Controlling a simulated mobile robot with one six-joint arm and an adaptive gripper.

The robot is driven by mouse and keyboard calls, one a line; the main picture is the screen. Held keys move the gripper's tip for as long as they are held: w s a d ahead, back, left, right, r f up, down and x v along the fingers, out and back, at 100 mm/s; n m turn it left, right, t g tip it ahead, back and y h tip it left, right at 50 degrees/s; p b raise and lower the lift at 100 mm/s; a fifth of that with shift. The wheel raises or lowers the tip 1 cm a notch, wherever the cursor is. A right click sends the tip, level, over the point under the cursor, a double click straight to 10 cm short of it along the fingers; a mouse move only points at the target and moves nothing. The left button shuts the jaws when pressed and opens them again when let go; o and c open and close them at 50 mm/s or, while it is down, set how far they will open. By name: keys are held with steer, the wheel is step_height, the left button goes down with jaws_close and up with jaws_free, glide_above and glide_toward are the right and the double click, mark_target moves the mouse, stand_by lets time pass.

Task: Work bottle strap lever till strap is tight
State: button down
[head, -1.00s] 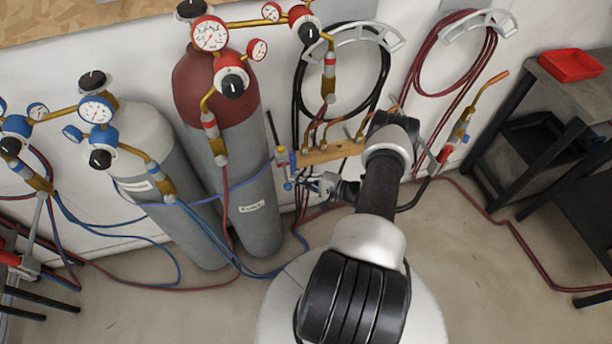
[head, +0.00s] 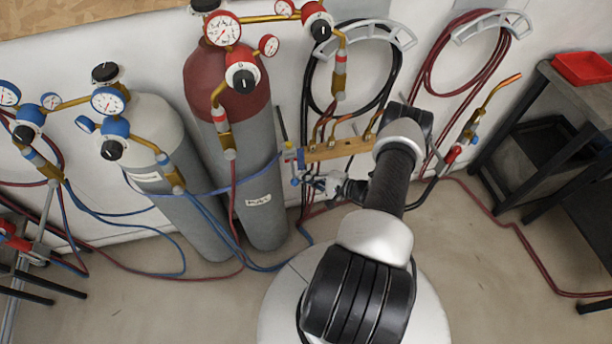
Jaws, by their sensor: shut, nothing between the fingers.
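Two gas bottles stand against the wall in the head view: a grey one with a pale shoulder (head: 160,125) and a grey one with a dark red shoulder (head: 262,222). A blue strap (head: 232,188) runs across both, about halfway up, and looks fairly straight over the red-shouldered bottle. My gripper (head: 308,182) is shut and empty, just below and right of the tensioner. Contact cannot be told.
A wooden rail (head: 335,150) with brass fittings is on the wall behind my arm. Gauges and valves (head: 240,75) top the bottles. Hoses (head: 185,262) lie on the floor. A dark bench (head: 560,110) with a red tray (head: 583,68) stands at the right.

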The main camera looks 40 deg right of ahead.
steer(key=shift+s+a+r, duration=0.15)
steer(key=s+r+m+g+p, duration=0.1)
steer(key=s+a+r+m+g+y+p, duration=0.1)
steer(key=g, duration=0.1)
steer(key=s+a+r+m+g+p, duration=0.1)
steer(key=g, duration=0.1)
steer(key=shift+s+r+p, duration=0.15)
steer(key=shift+r+p, duration=0.05)
steer(key=shift+p, duration=0.15)
steer(key=shift+s+a+r, duration=0.2)
steer(key=shift+s+r, duration=0.1)
steer(key=shift+r, duration=0.2)
steer(key=shift+s+a+r, duration=0.15)
steer(key=shift+s+r, duration=0.1)
steer(key=shift+r, duration=0.25)
